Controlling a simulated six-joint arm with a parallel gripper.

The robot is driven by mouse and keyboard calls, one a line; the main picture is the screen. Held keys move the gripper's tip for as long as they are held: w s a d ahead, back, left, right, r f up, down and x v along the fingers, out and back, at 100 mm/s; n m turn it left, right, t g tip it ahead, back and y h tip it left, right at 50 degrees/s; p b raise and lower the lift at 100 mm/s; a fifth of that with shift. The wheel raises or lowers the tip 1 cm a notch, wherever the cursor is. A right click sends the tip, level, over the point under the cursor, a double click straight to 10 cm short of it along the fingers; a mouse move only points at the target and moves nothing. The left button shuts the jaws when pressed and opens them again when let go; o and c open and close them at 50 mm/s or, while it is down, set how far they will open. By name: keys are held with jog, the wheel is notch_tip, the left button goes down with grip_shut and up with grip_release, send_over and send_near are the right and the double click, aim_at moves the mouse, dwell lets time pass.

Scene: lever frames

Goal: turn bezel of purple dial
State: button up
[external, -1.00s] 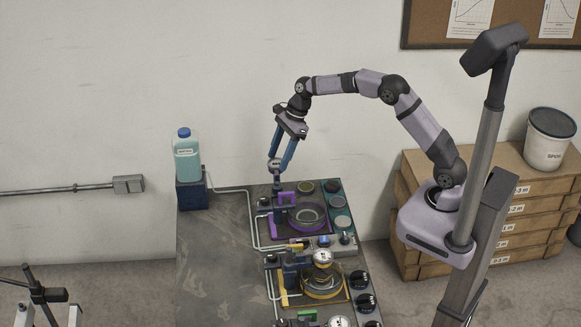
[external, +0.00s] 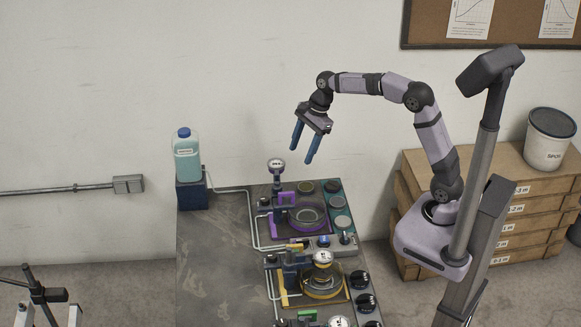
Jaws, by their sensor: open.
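The purple station (external: 273,222) is at the far end of the bench, with a purple upright bracket and a round glass-like dish (external: 308,216). A small round white-faced dial (external: 276,164) stands on a stem above its left side; I take this as the purple dial. Its markings and bezel angle are too small to read. My gripper (external: 301,155) is open and empty, its two blue fingers pointing down. In the picture it is right of the dial and slightly above it, apart from it.
A yellow station (external: 283,296) with its own dial (external: 322,257) stands nearer on the bench (external: 210,260). Black knobs line the bench's right side. A bottle of teal liquid (external: 187,160) stands on a blue block at the back left. The bench's left part is clear.

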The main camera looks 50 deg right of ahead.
jog(key=s+d+f+n+h+b, duration=0.1)
jog(key=s+d+f+n+b, duration=0.1)
jog(key=s+f+n, duration=0.5)
jog(key=s+d+f+n+g+h+b, duration=0.1)
jog(key=s+d+f+n, duration=0.4)
jog(key=s, duration=0.7)
jog(key=shift+s+f+n+g+b, duration=0.2)
jog(key=shift+f+n+g+b, duration=0.15)
jog(key=shift+f+n, duration=1.1)
jog(key=shift+r+n, duration=0.35)
jog(key=shift+r, duration=0.05)
jog(key=n+t+y, duration=0.1)
jog(key=n+t, duration=0.3)
jog(key=n, duration=0.7)
send_near(277, 163)
jog(key=shift+g, duration=0.25)
jog(key=shift+w+p+x, duration=0.15)
jog(key=shift+p+x, duration=0.15)
jog(key=shift+x, duration=1.5)
jog(key=shift+w+p+x, duration=0.15)
jog(key=shift+p+x, duration=0.1)
jog(key=shift+x, duration=1.55)
jog(key=shift+d+r, duration=0.1)
jog(key=c, duration=0.8)
